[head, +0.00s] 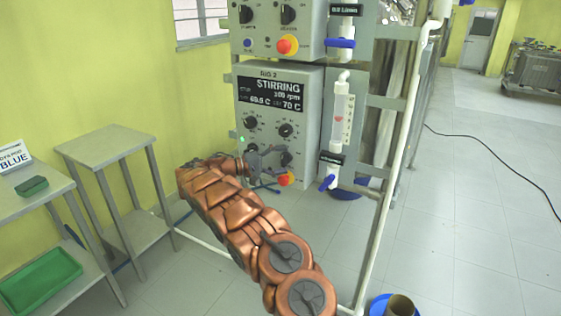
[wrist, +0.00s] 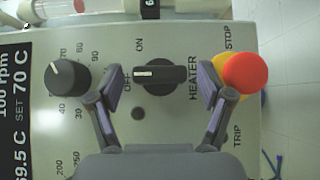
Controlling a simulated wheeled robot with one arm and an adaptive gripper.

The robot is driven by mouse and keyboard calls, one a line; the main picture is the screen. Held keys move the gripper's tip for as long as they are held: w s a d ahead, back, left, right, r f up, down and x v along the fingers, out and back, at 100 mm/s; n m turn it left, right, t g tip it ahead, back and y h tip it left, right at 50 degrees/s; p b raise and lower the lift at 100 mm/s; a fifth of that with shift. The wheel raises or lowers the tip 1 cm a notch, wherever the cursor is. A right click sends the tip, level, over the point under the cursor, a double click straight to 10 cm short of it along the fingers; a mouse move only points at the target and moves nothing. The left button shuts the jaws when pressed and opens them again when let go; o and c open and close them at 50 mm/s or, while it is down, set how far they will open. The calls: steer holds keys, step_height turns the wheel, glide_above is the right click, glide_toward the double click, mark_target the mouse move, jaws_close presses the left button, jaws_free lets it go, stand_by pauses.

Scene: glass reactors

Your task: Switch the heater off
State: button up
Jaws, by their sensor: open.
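The heater knob (wrist: 160,76) is black, with a white line on its bar, on the grey RIG 2 panel (head: 312,110). In the wrist view its line points left, toward the OFF label (wrist: 128,82); the ON label (wrist: 139,45) lies at upper left. My gripper (wrist: 162,82) is open, one finger on each side of the knob, with gaps to it on both sides. In the head view my gripper (head: 266,158) is at the lower panel and hides part of the knob. A small dark lamp (wrist: 138,113) sits beside the knob.
The red stop button (wrist: 245,73) is close to my right finger in the wrist view. A round dial (wrist: 68,77) is close to the left finger. The display (head: 271,92) reads 70 C set. A similar panel (head: 270,25) is above. Open floor (head: 470,230) lies to the right.

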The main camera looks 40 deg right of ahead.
steer(key=v, duration=1.2)
stand_by(0.4)
stand_by(0.6)
